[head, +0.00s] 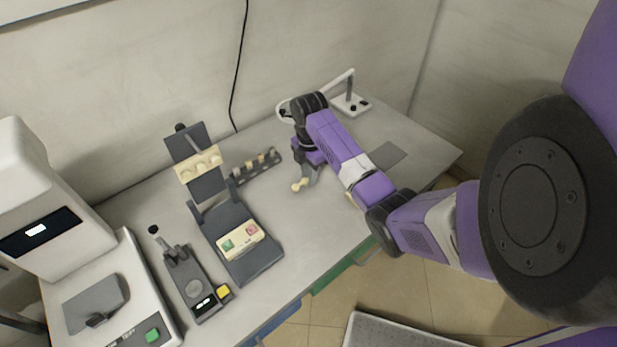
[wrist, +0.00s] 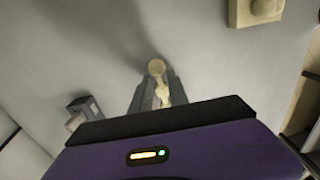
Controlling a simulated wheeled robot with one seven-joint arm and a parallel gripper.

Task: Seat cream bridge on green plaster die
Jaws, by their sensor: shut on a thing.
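My gripper (head: 306,180) is shut on the cream bridge (head: 299,186), which sticks out below the fingertips above the table. In the wrist view the fingers (wrist: 155,92) close around the bridge, whose rounded end (wrist: 156,67) shows beyond the tips. The green plaster die (head: 226,245) sits at the left of a cream base, beside a pink die (head: 252,229). That base (head: 240,240) rests on the lower part of a dark hinged stand (head: 250,262), left of and nearer than my gripper. The green die cannot be made out in the wrist view.
The open stand's raised part carries a cream piece (head: 198,165). A dark rack (head: 255,167) with several cream blanks stands behind. Bare table (head: 310,240) lies between stand and arm.

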